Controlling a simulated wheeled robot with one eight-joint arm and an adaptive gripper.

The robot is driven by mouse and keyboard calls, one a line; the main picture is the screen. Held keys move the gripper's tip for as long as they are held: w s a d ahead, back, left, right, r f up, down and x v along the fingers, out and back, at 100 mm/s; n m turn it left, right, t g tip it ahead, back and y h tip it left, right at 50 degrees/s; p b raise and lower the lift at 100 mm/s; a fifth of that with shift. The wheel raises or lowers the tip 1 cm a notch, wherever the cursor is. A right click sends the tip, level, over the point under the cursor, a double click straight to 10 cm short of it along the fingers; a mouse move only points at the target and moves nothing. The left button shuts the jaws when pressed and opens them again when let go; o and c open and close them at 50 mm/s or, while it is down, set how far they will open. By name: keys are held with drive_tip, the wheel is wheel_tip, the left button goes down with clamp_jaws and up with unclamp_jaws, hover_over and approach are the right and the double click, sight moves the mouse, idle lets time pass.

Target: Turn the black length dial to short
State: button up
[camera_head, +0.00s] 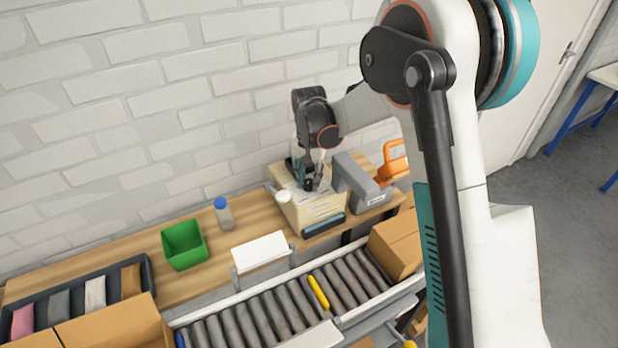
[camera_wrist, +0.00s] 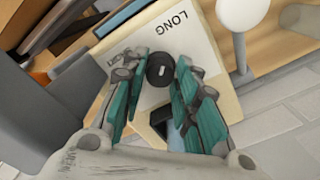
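The black length dial (camera_wrist: 160,71) sits on the cream top panel of a machine in the wrist view. A short white mark shows on the dial, and the printed word LONG (camera_wrist: 168,24) lies above it in the picture.
A grey unit (camera_head: 358,183) and an orange-handled tool (camera_head: 394,163) stand right of the machine. A white knob-like object (camera_wrist: 243,13) rises beside the panel. A green bin (camera_head: 184,246) and a blue-capped bottle (camera_head: 224,214) are left. A roller conveyor (camera_head: 250,321) runs in front.

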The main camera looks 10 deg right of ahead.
clamp_jaws()
drive_tip(key=shift+n, duration=0.3)
drive_tip(key=n+b, duration=0.1)
drive_tip(key=n, duration=0.2)
drive_tip(key=shift+n, duration=0.3)
drive_tip(key=n+b, duration=0.1)
drive_tip(key=n, duration=0.3)
drive_tip(key=shift+n, duration=0.3)
drive_tip(key=n, duration=0.4)
drive_tip(key=shift+n, duration=0.3)
drive_tip(key=shift+n+b, duration=0.45)
drive_tip(key=shift+n, duration=1.75)
